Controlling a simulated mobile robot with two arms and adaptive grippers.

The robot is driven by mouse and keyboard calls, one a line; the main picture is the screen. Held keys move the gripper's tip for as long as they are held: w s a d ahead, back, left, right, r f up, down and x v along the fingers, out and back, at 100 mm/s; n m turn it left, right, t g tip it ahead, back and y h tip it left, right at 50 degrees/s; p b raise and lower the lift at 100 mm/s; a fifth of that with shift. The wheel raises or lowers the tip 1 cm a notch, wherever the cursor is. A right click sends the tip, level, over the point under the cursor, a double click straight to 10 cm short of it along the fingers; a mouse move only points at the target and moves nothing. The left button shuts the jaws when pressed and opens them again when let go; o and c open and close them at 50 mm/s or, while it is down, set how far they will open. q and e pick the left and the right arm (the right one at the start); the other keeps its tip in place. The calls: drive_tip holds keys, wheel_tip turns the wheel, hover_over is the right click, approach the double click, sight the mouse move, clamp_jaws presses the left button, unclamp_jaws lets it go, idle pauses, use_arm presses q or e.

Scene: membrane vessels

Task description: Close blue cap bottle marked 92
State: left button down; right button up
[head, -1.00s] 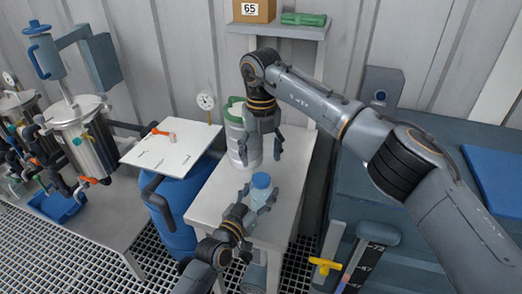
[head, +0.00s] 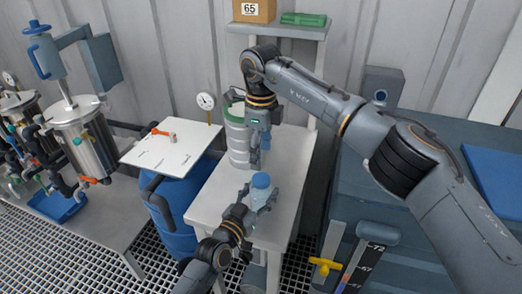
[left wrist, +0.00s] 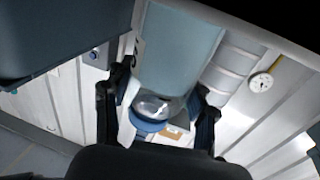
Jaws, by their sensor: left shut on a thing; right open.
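A translucent light-blue bottle (head: 266,197) with a blue cap (head: 261,180) is at the front part of the white table (head: 290,190). The cap sits on its mouth; I cannot tell how tight. No number is readable. My left gripper (head: 252,203) is shut on the bottle's body. In the left wrist view the bottle body (left wrist: 178,50) appears upside down between the fingers, with the blue cap (left wrist: 150,126) low in the picture. My right gripper (head: 261,160) is open, pointing down behind and above the cap, apart from it.
A white canister with green on top (head: 237,140) stands close behind my right gripper. A blue barrel with a white board (head: 168,145) is left of the table. A shelf (head: 275,30) hangs above, and a blue-grey cabinet (head: 440,190) stands right.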

sight(261, 178)
wheel_tip(261, 178, down, 8)
drive_tip(key=shift+f, duration=0.1)
idle(0.4)
drive_tip(key=c, duration=1.2)
drive_tip(key=m, duration=0.5)
drive_tip(key=o, duration=1.3)
drive_tip(key=shift+r, duration=2.35)
